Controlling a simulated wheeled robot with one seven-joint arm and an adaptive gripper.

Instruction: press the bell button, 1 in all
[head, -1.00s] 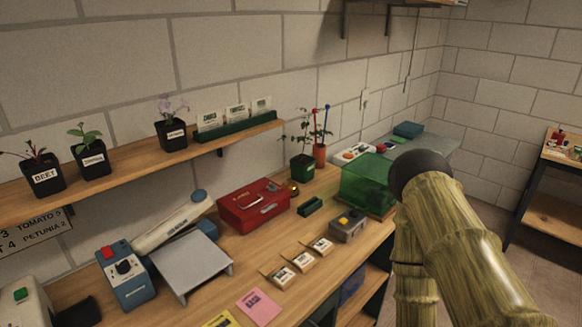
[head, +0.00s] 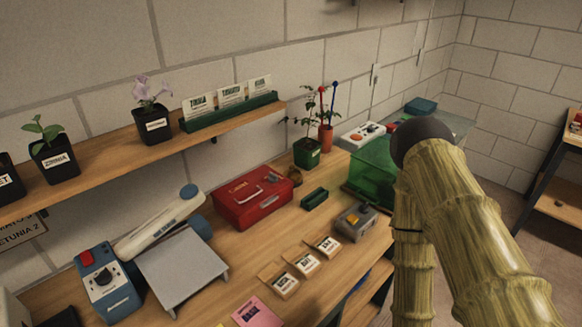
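A grey box with a yellow-orange button (head: 355,221) stands near the bench's front edge, left of the green clear box. A small brass-coloured round thing (head: 294,175) sits behind the red tin; it may be a bell, but it is too small to tell. A white box with red and orange buttons (head: 362,134) stands further back. No label shows which button is the bell's. My arm covers the right of the head view; my gripper is not in view.
The wooden bench (head: 245,265) also holds a red tin (head: 252,198), a green clear box (head: 370,168), a potted plant (head: 307,153), a grey platform (head: 182,265), a blue device (head: 108,283) and several seed packets. A wooden shelf (head: 108,168) with pots runs above.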

